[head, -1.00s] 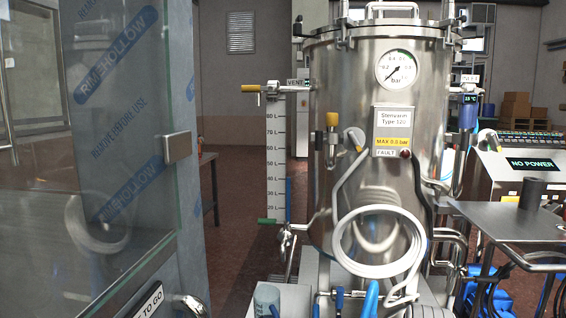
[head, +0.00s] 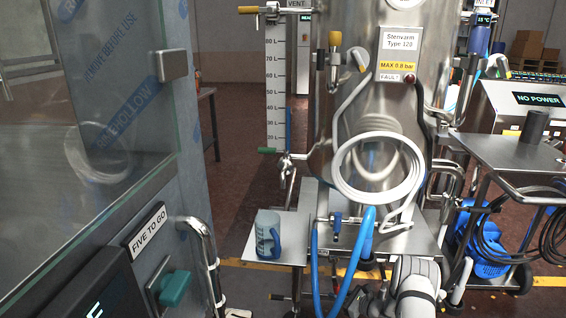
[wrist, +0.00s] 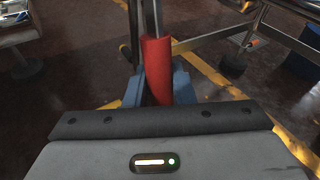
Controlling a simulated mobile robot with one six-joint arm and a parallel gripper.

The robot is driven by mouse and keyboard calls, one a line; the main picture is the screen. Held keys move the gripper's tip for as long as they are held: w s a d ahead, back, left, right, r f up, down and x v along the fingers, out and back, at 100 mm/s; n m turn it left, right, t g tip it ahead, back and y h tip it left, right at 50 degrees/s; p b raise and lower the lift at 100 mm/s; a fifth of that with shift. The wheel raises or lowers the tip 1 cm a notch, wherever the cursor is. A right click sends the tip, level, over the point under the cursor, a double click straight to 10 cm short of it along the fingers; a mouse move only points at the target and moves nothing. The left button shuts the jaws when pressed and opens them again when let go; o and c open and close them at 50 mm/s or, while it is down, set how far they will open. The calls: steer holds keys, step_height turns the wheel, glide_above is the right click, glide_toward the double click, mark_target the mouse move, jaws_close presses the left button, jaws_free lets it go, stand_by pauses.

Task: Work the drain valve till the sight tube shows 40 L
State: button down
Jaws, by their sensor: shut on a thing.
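The steel vessel (head: 385,85) stands centre right in the head view. The sight tube beside its scale (head: 278,85) holds a blue column (head: 289,125) whose top is near the 40 L mark; the small figures are hard to read. A green handle (head: 267,150) is at the tube's foot. A small blue-handled valve (head: 337,224) is low under the vessel. In the wrist view my gripper (wrist: 158,88) is shut on a red sleeve (wrist: 157,65) on a metal rod. Its blue-grey fingers are on both sides. I cannot tell which valve, if any, the red sleeve belongs to.
A glass door (head: 90,120) fills the left. A blue jug (head: 267,234) stands on a low steel shelf (head: 275,228). Blue hoses (head: 362,235) hang below the vessel, and a white hose coil (head: 375,140) is on its front. A steel side table (head: 510,152) is right.

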steer(key=shift+w+a+f+m+t+y+b, duration=0.1)
steer(key=shift+a+m+t+y+b, duration=0.1)
steer(key=shift+a+m+t+y, duration=0.3)
steer(key=shift+w+a+f+m+t+y+b, duration=0.1)
steer(key=shift+a+m+t+y+b, duration=0.1)
steer(key=shift+a+m+t+y, duration=0.3)
steer(key=shift+a, duration=0.1)
steer(key=c, duration=1.3)
jaws_free()
steer(key=shift+p+v, duration=0.85)
steer(key=shift+v, duration=3.1)
